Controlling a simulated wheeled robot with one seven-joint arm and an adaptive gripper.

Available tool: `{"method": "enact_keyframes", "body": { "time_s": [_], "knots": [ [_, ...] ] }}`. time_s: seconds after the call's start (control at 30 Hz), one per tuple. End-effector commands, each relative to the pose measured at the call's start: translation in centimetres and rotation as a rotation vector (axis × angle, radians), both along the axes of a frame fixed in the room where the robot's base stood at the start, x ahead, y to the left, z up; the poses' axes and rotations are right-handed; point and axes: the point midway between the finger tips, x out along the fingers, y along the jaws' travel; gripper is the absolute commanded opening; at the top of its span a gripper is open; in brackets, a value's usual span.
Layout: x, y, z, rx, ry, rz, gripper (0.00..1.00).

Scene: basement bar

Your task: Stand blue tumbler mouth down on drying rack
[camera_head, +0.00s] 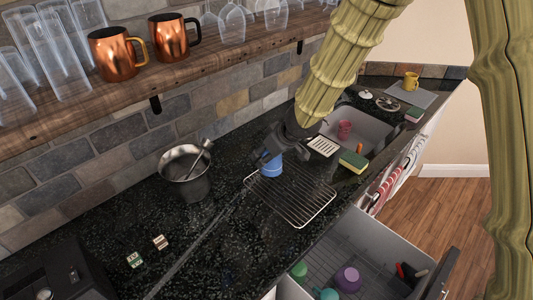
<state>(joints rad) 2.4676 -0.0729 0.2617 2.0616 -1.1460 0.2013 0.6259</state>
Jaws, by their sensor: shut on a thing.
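The blue tumbler (271,168) is at the upper left end of the wire drying rack (292,205). My gripper (266,158) comes down from above and is shut on the tumbler, hiding part of it. The tumbler looks roughly upright along its length, but I cannot tell which end its mouth is. I cannot tell whether it touches the wires or hangs just above them. The rest of the rack is bare and lies on the dark speckled counter.
A metal bucket (185,178) with a utensil stands left of the rack. Behind the rack are a sponge (353,161) and a sink (373,127) with a red cup (344,130). An open drawer (330,262) holding coloured cups is below.

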Motion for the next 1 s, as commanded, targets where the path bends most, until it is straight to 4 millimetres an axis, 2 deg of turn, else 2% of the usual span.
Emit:
{"method": "enact_keyframes", "body": {
  "time_s": [0.03,0.7,1.0],
  "knots": [
    [0.0,0.0,-0.8,0.000,0.000,0.001,0.25],
    [0.0,0.2,-6.4,0.000,0.000,0.004,0.25],
    [0.0,0.2,-7.9,0.001,-0.001,0.004,0.25]
  ]
}}
